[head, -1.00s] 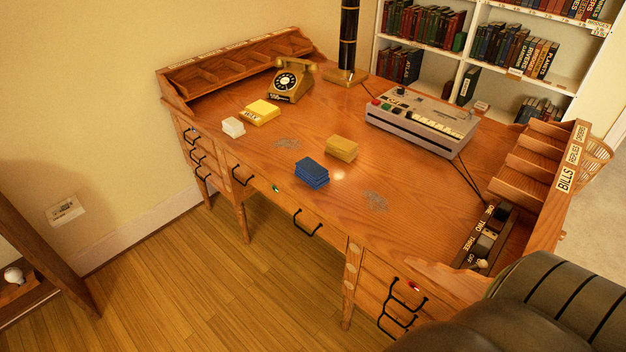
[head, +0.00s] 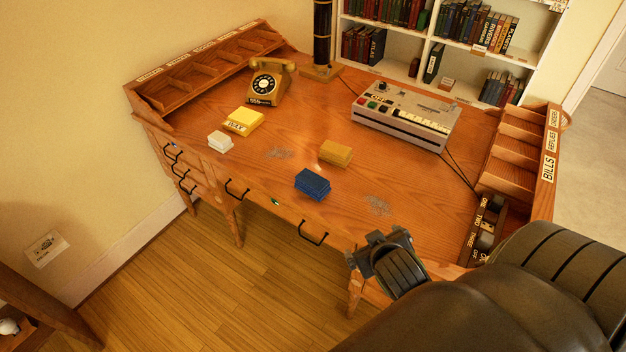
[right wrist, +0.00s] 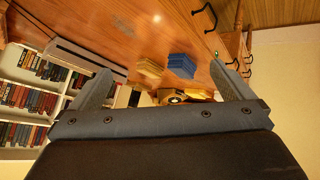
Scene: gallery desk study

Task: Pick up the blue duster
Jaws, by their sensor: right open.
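The blue duster (head: 312,184) lies on the wooden desk (head: 250,187), near the middle of its front edge. It also shows in the right wrist view (right wrist: 182,65), beyond and between the fingers. My right gripper (head: 378,243) is over the desk's front edge, to the right of and nearer than the duster, and apart from it. In the right wrist view its two fingers (right wrist: 162,80) are spread wide with nothing held. My left gripper is not in view.
A tan block (head: 336,153) lies just behind the duster. A grey machine (head: 405,118) stands at the back. A pigeonhole rack (head: 522,150) borders the right.

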